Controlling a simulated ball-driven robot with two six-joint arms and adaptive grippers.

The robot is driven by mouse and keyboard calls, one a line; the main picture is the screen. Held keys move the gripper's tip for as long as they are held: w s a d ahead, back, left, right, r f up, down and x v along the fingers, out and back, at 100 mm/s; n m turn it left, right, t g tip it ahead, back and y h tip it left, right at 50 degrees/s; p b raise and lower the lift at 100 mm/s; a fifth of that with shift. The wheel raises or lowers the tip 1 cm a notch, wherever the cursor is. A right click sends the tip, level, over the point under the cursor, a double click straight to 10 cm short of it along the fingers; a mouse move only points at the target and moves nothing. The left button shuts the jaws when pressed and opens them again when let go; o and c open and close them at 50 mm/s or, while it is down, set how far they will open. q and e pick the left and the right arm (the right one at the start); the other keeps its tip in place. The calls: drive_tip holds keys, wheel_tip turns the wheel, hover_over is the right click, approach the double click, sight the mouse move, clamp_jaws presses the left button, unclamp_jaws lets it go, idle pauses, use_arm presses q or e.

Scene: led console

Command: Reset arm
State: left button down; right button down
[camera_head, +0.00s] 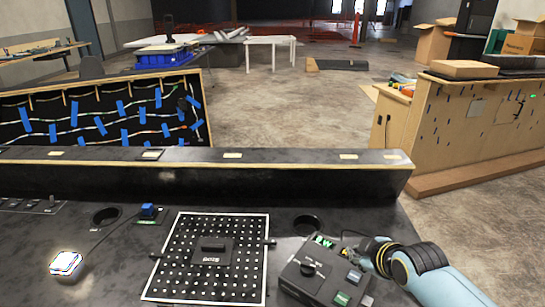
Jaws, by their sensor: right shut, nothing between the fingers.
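My right arm comes in from the lower right, and its gripper (372,256) is at the right side of a black control box (318,272). The box has a dark knob, a small green lit display and several buttons. The gripper is shut with nothing held. It overlaps the box's right edge in the picture, and I cannot tell if it touches. My left gripper is not in view. A black perforated panel (178,272) with a white border lies left of the box, with a dark block (212,250) on it.
A glowing white cube (66,264) sits at the left of the dark console, with a cable to a small blue-topped part (148,210). Round holes are in the console top. A raised ledge (300,176) runs along the back. Wooden benches stand beyond, with open floor between.

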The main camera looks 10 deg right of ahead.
drive_tip(key=s+a+r+m+g, duration=0.1)
drive_tip(key=s+r+m+g, duration=0.15)
drive_tip(key=s+r, duration=0.45)
drive_tip(key=s+a+r+m+g, duration=0.1)
drive_tip(key=s+r+m, duration=0.2)
drive_tip(key=s, duration=0.7)
drive_tip(key=s+a+r+m+g, duration=0.1)
drive_tip(key=s+r+m+g, duration=0.1)
drive_tip(key=s+r, duration=0.5)
drive_tip(key=s+d+f+g+b, duration=0.2)
drive_tip(key=f+b, duration=0.8)
drive_tip(key=f, duration=2.6)
drive_tip(key=s+d+f+b, duration=0.1)
drive_tip(key=s+f+b, duration=0.4)
drive_tip(key=s+f, duration=0.5)
drive_tip(key=s+d+f+b, duration=0.1)
drive_tip(key=s+f+b, duration=0.3)
drive_tip(key=s+f, duration=0.6)
wheel_tip(320, 180, down, 8)
drive_tip(key=shift+s+r+m+g+b, duration=0.15)
drive_tip(key=shift+s+m+g+b, duration=0.05)
drive_tip(key=shift+m+g+b, duration=0.2)
